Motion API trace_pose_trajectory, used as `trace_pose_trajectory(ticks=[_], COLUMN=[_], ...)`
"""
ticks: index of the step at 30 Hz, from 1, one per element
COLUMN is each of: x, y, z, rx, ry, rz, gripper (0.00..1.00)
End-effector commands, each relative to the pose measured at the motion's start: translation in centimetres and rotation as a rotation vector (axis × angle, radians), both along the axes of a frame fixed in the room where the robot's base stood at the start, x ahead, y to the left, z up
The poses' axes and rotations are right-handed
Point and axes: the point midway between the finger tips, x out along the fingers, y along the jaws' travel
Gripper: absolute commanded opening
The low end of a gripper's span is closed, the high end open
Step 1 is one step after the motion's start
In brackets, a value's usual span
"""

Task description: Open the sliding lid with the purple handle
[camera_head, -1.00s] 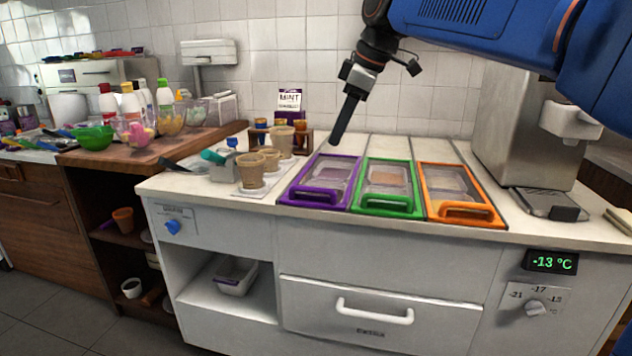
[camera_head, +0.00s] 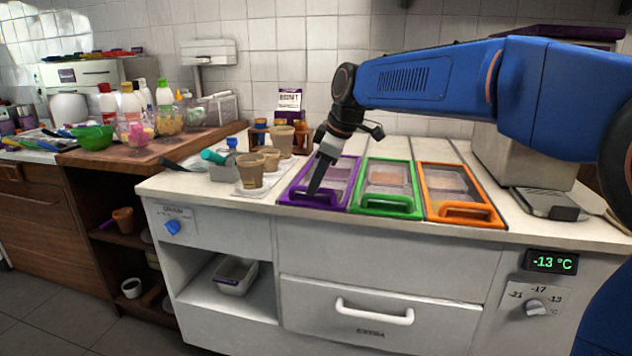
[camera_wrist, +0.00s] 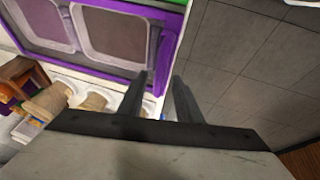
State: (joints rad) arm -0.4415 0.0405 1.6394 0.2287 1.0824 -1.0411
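The purple-framed sliding lid (camera_head: 346,172) is the leftmost of three on the counter, with its purple handle (camera_head: 328,204) at the front edge. Its clear panels and purple frame (camera_wrist: 166,48) also show in the wrist view. My gripper (camera_head: 312,193) points down over the handle's left part and hides some of it. In the wrist view my gripper (camera_wrist: 161,75) has its two dark fingers apart with nothing held between them. A purple frame edge lies by the fingertips. I cannot tell whether they touch it.
The green lid (camera_head: 388,205) and orange lid (camera_head: 464,212) stand to the right. Brown cups (camera_head: 250,172) and a metal container are close on the left. A white drawer handle (camera_head: 375,316) is below the counter front. A metal machine stands at the right.

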Motion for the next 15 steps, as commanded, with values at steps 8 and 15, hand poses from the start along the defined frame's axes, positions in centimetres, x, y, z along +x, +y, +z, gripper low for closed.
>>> trace_pose_trajectory(ticks=[8,15], x=[0.14,0.14], y=[0.22,0.2], z=[-0.57,-0.56], rx=[0.0,0.0], ry=[0.0,0.0], rz=[0.0,0.0], gripper=[0.32,0.03])
